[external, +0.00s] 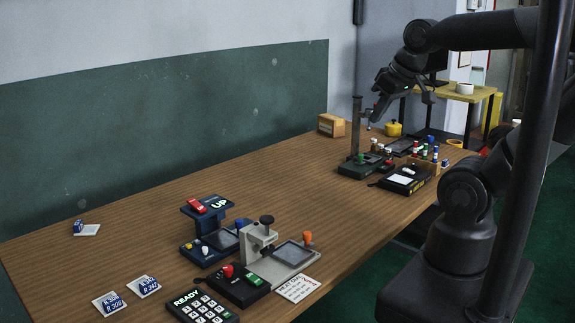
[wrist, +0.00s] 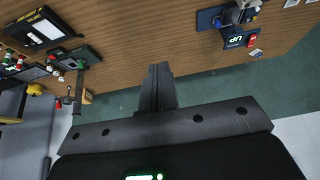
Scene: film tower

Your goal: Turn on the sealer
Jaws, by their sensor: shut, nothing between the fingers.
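My gripper (external: 377,112) hangs at the far end of the table, high beside a post device (external: 357,140). Its fingers are together and empty in the wrist view (wrist: 158,70). No device has a readable sealer label. At the near end stand a blue station (external: 208,232) with a red rocker and an "UP" display, and a grey clamp device (external: 268,255) with an orange knob. In front of the clamp is a black control box (external: 238,285) with a red button and a lit green switch. The blue station shows upside down in the wrist view (wrist: 236,38).
A keypad (external: 203,308) reads "READY" at the front edge. A black tray (external: 408,179), several small bottles, a yellow pot (external: 394,129) and a wooden box (external: 331,125) stand at the far end. The middle of the wooden table (external: 270,185) is clear.

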